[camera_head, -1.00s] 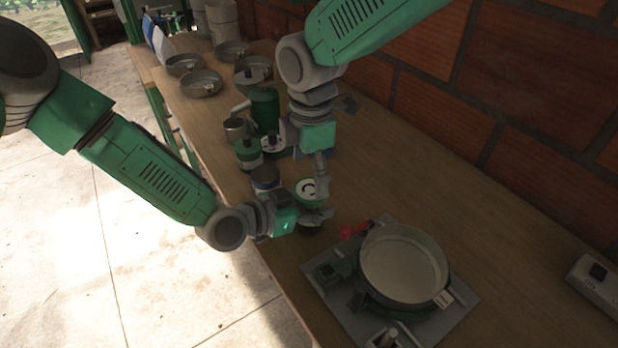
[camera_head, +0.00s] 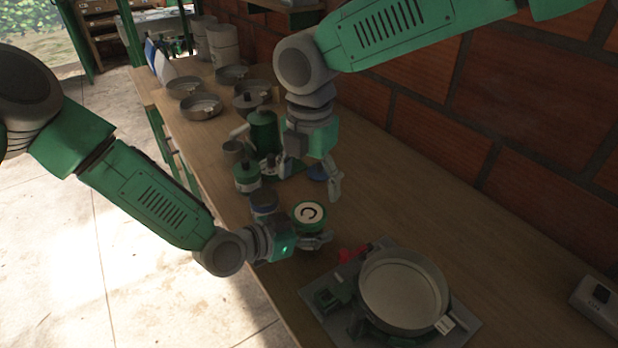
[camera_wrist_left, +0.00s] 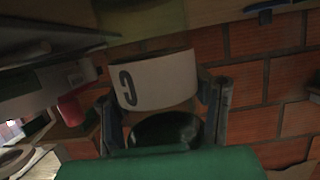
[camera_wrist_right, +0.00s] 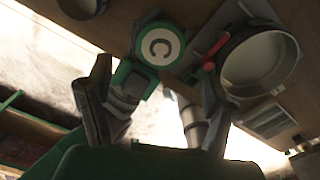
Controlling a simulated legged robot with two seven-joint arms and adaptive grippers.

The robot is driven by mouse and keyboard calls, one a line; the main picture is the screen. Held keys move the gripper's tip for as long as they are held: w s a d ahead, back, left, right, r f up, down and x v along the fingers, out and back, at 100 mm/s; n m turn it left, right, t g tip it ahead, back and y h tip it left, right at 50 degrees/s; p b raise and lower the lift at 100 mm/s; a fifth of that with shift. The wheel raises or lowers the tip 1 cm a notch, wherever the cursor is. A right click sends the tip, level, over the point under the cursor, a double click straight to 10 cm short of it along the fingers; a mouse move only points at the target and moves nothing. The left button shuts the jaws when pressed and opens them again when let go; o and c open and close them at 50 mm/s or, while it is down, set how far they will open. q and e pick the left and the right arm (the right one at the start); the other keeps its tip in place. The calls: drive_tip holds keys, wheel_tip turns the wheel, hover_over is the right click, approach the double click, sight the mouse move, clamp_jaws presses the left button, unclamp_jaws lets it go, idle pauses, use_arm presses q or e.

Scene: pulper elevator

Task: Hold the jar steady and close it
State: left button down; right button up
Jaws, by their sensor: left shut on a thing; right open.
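The jar (camera_head: 309,217) stands upright near the table's front edge, with a green-rimmed white top marked C. My left gripper (camera_head: 314,243) is shut on the jar's side from the left. In the left wrist view the jar's white label (camera_wrist_left: 160,82) shows between the fingers, with a dark green round end below it. My right gripper (camera_head: 331,188) is open and empty, above and behind the jar, apart from it. The right wrist view shows the lid top (camera_wrist_right: 160,45) ahead, beyond the open fingers (camera_wrist_right: 155,95). Whether the lid is fully tight cannot be told.
A scale with a round pan (camera_head: 403,292) stands to the right of the jar. A blue-topped container (camera_head: 264,200), a green container (camera_head: 246,177) and a tall green canister (camera_head: 264,132) stand behind. Several pans (camera_head: 200,105) lie farther back.

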sight(306, 212)
drive_tip(key=shift+a+f, duration=0.1)
drive_tip(key=shift+f, duration=3.95)
drive_tip(key=c, duration=1.2)
drive_tip(key=m, duration=1.3)
drive_tip(key=shift+a+m, duration=0.2)
drive_tip(key=shift+m, duration=0.2)
drive_tip(key=o, duration=1.2)
